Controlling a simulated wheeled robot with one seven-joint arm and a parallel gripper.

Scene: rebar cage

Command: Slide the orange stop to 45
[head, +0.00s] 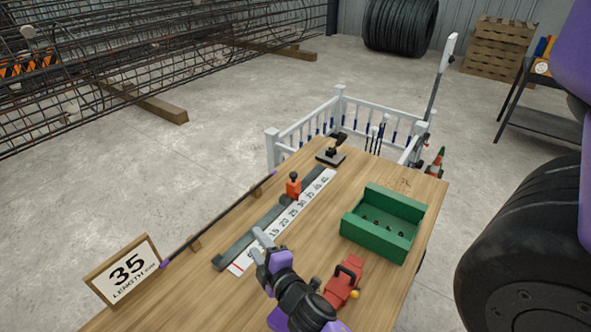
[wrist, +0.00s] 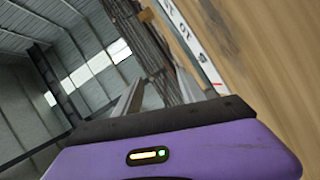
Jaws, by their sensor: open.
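The orange stop (head: 293,187), with a dark knob on top, sits on the dark rail (head: 246,238) beside the white number scale (head: 283,223). It stands past the middle of the scale, roughly near 30; the exact mark is too small to read. The numbers rise toward the far end of the table. My gripper (head: 262,243) is open and empty above the near end of the scale, apart from the stop. Part of the scale (wrist: 196,45) shows in the wrist view; the stop does not.
A framed sign (head: 128,270) reads 35 LENGTH CM. A thin dark bar (head: 220,217) lies left of the rail. A green bin (head: 384,222) and a red tool (head: 343,281) are on the right. A black device (head: 331,154) stands beyond the rail's far end.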

